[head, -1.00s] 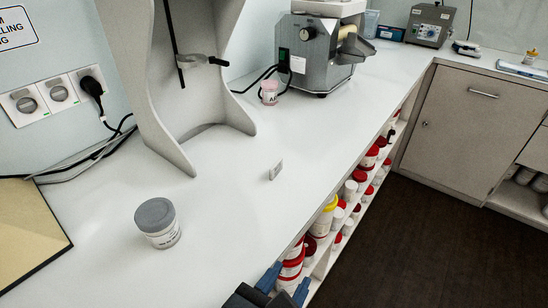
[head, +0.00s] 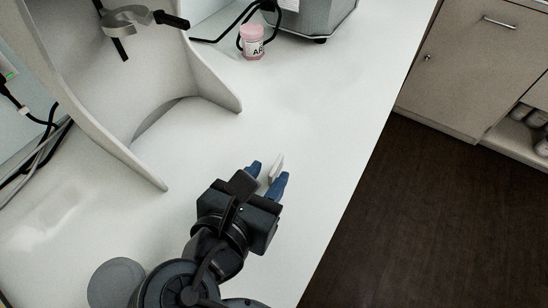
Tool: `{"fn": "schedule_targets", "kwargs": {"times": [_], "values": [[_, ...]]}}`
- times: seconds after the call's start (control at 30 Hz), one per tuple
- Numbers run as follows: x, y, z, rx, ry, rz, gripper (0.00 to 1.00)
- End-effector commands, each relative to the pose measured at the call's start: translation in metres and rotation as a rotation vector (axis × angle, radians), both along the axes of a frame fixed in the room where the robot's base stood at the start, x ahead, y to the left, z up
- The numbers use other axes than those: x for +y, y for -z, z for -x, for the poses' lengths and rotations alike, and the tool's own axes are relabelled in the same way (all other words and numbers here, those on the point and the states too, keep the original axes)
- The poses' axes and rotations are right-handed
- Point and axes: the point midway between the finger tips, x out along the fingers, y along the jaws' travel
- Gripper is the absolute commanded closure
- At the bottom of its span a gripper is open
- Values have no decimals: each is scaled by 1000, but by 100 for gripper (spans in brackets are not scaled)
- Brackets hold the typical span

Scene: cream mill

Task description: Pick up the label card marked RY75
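A small white label card (head: 276,167) stands on the white counter, seen nearly edge-on from above. Its marking cannot be read from here. My gripper (head: 267,176) has blue fingertips and is open. One finger is on the left of the card and the other on the right. The card's near end lies between the fingertips, and its far end sticks out beyond them. Contact with the fingers cannot be told.
A grey-lidded jar (head: 116,282) stands at the lower left, partly hidden by my arm. A white curved stand (head: 85,110) rises on the left. A pink-lidded jar (head: 251,42) and a grey machine (head: 312,18) are at the back. The counter (head: 335,120) drops off at right.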

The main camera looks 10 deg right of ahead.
Motion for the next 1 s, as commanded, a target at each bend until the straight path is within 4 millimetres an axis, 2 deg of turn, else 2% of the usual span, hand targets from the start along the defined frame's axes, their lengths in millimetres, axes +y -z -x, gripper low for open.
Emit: {"fn": "schedule_targets", "kwargs": {"times": [0.4, 0.7, 0.77, 1.0], "values": [[-29, 20, -37, 0, 2, 0, 62], [-32, 23, -41, 1, 0, -1, 62], [-32, 22, -41, 1, 0, -1, 66], [-32, 22, -41, 0, 0, -1, 88]]}}
